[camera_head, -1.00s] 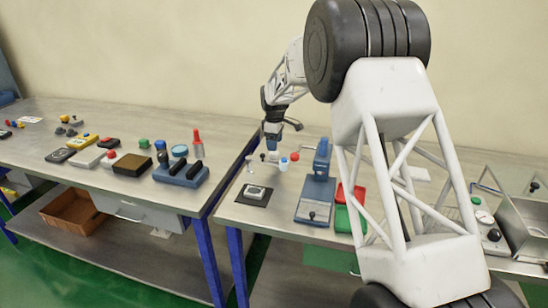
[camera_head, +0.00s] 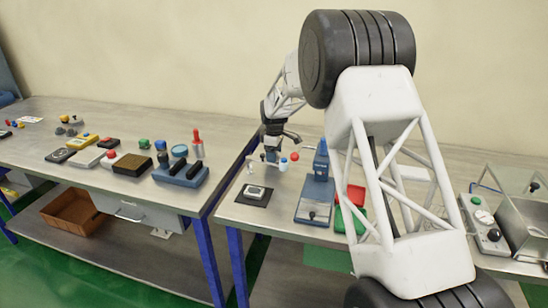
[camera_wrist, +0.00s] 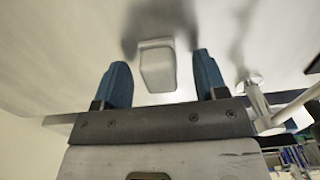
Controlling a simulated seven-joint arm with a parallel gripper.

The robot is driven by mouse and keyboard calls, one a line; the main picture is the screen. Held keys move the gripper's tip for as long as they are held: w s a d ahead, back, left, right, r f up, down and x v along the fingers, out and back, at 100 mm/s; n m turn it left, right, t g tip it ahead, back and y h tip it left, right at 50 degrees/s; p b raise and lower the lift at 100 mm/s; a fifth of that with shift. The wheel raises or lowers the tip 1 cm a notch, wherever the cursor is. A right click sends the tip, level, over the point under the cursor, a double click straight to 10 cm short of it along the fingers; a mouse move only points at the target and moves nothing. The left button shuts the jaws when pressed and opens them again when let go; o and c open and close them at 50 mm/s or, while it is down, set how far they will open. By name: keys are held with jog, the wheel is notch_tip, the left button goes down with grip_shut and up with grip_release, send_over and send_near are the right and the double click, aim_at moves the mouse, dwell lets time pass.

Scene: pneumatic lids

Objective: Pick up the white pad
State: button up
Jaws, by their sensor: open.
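A pale white block, which looks like the white pad (camera_wrist: 157,70), lies on the metal table in the wrist view. It sits between and a little beyond my two blue fingertips, and its underside is hidden. My gripper (camera_wrist: 160,62) is open with nothing held. In the head view my gripper (camera_head: 271,152) hangs low over the back of the right-hand table, left of a blue press-like stand. I cannot make out the pad beneath it in that view.
The blue stand (camera_head: 316,190) is close to the right of my gripper. A black mat (camera_head: 255,195) with a small pale device lies in front. In the wrist view a metal post (camera_wrist: 252,88) stands close by the right finger.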

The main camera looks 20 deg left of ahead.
jog(key=shift+f, duration=0.3)
jog(key=shift+c, duration=0.2)
jog(key=c, duration=1)
